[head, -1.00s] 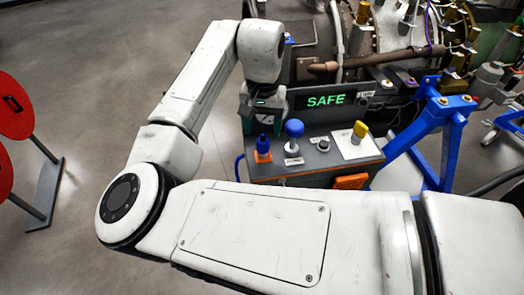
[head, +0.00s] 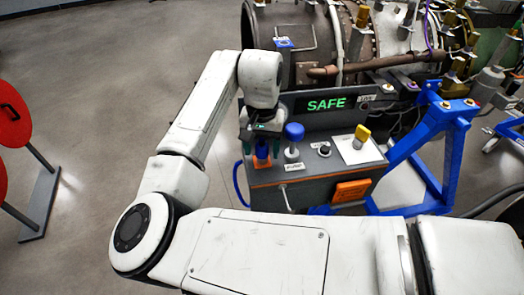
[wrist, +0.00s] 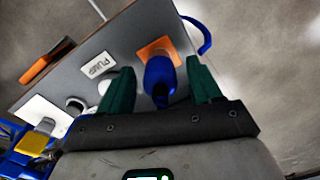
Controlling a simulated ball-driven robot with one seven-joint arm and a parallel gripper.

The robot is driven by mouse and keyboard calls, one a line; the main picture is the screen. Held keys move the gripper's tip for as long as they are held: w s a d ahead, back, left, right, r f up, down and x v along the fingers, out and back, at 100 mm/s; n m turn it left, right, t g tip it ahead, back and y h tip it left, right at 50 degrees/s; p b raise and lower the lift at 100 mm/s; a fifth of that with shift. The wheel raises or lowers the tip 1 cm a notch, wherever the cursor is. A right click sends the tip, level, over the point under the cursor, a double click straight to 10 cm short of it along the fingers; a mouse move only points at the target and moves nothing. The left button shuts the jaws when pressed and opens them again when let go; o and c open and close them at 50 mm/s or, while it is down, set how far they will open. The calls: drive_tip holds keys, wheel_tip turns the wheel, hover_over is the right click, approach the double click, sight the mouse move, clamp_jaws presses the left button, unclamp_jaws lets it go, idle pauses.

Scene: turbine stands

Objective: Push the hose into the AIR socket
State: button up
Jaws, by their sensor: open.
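A blue plug-like piece (head: 262,150) stands upright on an orange plate (head: 262,162) at the left end of the grey console. A blue hose (head: 237,178) loops down beside that end. My gripper (head: 262,133) is open just above and around the blue piece. In the wrist view, my gripper (wrist: 160,66) has its green fingers on either side of the blue piece (wrist: 160,82), with gaps showing. The orange plate (wrist: 158,50) and hose loop (wrist: 202,32) lie beyond it. I cannot make out a label reading AIR; whether the hose joins the blue piece is unclear.
The console (head: 278,196) also carries a blue-topped knob (head: 294,132) close to my gripper's right, a dark knob (head: 324,150) and a yellow lever (head: 361,133). A PUMP label (wrist: 98,65) shows. A SAFE display (head: 326,104) stands behind.

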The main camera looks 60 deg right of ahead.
drive_tip(key=shift+p, duration=0.45)
idle(0.3)
clamp_jaws()
idle(0.6)
